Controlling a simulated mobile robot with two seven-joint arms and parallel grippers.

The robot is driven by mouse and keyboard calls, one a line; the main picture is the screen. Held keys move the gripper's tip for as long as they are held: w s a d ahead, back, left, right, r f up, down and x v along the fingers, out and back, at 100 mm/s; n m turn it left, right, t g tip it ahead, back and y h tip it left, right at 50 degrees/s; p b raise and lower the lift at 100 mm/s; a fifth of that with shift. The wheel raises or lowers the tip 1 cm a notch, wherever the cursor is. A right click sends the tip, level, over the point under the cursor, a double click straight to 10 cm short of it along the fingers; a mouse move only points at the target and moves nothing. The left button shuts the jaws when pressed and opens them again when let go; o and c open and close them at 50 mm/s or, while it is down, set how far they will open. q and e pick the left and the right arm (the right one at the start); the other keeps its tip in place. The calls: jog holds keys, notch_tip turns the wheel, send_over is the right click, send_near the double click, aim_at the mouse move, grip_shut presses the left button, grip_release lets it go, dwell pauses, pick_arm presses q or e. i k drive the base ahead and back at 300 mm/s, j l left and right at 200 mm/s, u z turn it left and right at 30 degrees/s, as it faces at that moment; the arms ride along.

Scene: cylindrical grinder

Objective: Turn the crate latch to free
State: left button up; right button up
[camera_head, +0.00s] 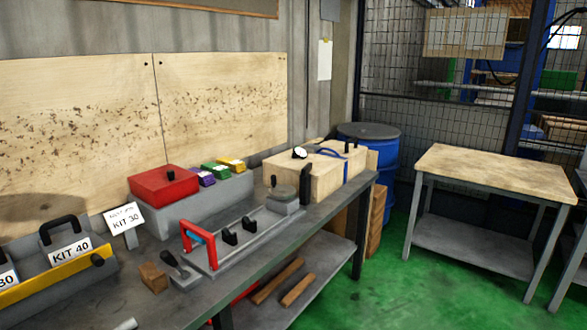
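A pale wooden crate (325,172) stands at the far right end of the grey bench. A dark upright piece (305,184) shows on its front side and looks like a latch; its exact setting is too small to tell. A round white-faced dial (300,153) and a blue strap (331,153) show at its top. Nearer, at the left, a grey KIT 40 holder (50,262) has a yellow bar (45,279) with a black knob (97,260). Neither of my grippers is in view.
The bench (140,290) also bears a red box (163,188), small coloured boxes (216,172), a fixture with a red handle (198,240) and a wooden block (153,278). A blue drum (383,160) stands behind the bench; a wood-topped table (495,172) stands right. Green floor between is clear.

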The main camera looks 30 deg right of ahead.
aim_at(307, 168)
jog(key=l+z, duration=0.35)
jog(key=l, duration=0.25)
jog(key=l+z, duration=0.35)
jog(key=l, duration=0.3)
jog(key=i+l+u, duration=0.1)
jog(key=u, duration=0.35)
jog(key=i+l+u, duration=0.2)
jog(key=u, duration=0.25)
jog(key=i+l+u, duration=0.25)
jog(key=i+l, duration=0.15)
jog(key=l, duration=0.2)
jog(key=i+l+u, duration=0.1)
jog(key=l, duration=0.2)
jog(key=i, duration=0.05)
